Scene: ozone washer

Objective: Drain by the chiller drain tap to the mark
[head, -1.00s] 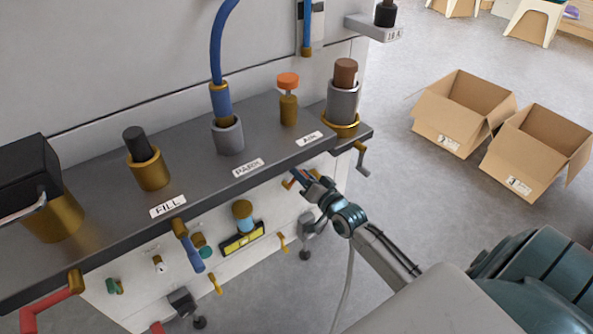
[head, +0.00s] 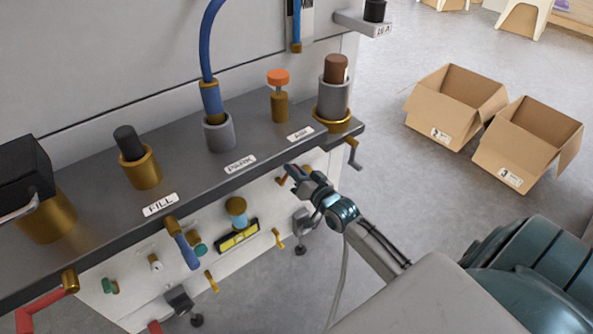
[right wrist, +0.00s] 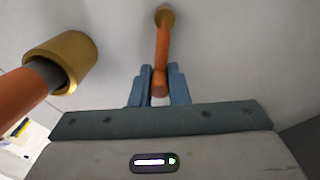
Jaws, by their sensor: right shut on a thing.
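An orange-handled tap (right wrist: 161,50) with a brass base comes out of the pale front panel in the right wrist view. My right gripper (right wrist: 158,88) is shut on the lower end of its handle, with one blue-grey finger on each side. In the head view, my right gripper (head: 290,172) is under the front edge of the dark bench, near the ASH label, and hides most of the tap. No name for this tap is readable. A yellow gauge (head: 238,236) sits lower on the panel; its mark is too small to read. My left gripper is out of view.
A thicker orange bar with a brass collar (right wrist: 62,62) is close on the left in the right wrist view. A blue-handled lever (head: 186,250) and several small taps line the panel. Open cardboard boxes (head: 455,105) stand on the floor at right.

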